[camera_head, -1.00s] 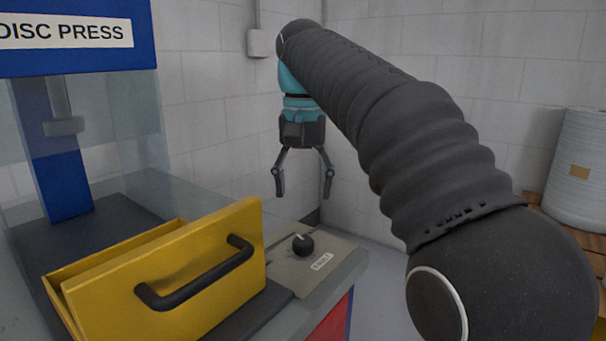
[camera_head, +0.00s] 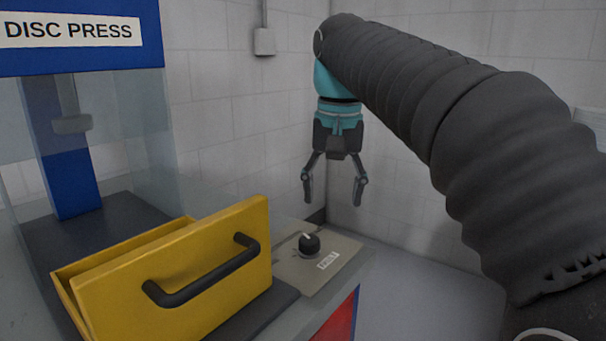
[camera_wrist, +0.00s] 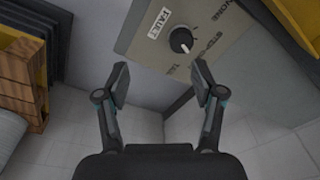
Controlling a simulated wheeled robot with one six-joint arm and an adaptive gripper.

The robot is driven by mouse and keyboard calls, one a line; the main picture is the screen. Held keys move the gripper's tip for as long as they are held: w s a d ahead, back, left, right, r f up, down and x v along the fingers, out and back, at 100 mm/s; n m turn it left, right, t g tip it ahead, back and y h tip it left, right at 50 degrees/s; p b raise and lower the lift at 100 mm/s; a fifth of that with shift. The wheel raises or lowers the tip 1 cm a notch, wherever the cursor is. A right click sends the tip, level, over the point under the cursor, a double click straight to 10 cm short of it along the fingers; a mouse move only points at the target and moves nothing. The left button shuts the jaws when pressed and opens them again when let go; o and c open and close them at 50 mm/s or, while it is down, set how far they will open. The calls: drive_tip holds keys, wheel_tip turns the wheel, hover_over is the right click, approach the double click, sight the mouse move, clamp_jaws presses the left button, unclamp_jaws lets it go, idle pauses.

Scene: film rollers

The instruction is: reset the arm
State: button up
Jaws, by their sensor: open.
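My gripper (camera_head: 333,190) hangs pointing down in the head view, its two fingers apart with nothing between them. It is above and beyond the far right corner of the press's control panel (camera_head: 338,262), close to the white block wall. In the wrist view my gripper (camera_wrist: 160,88) is also open and empty, with the black knob (camera_wrist: 181,40) and its panel beyond the fingertips. My dark, ribbed arm reaches across from the lower right of the head view.
The disc press (camera_head: 75,100) stands at left with clear side panels. Its yellow drawer (camera_head: 185,275) with a black handle (camera_head: 205,275) is in front. The black knob (camera_head: 309,244) sits on the panel. A wooden pallet (camera_wrist: 20,85) shows at left in the wrist view. Floor right of the press is clear.

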drive_tip(key=s+d+f+t, duration=0.1)
drive_tip(key=s+d+f, duration=0.2)
drive_tip(key=s+f, duration=0.3)
drive_tip(key=s+d+f+t, duration=0.2)
drive_tip(key=s+d+f, duration=0.2)
drive_tip(key=f, duration=0.5)
drive_tip(key=s+d+f+n+t, duration=0.1)
drive_tip(key=s+d+f, duration=0.2)
drive_tip(key=s+f, duration=0.4)
drive_tip(key=shift+s+d+f, duration=0.2)
drive_tip(key=shift+s+d, duration=0.1)
drive_tip(key=shift+s, duration=0.25)
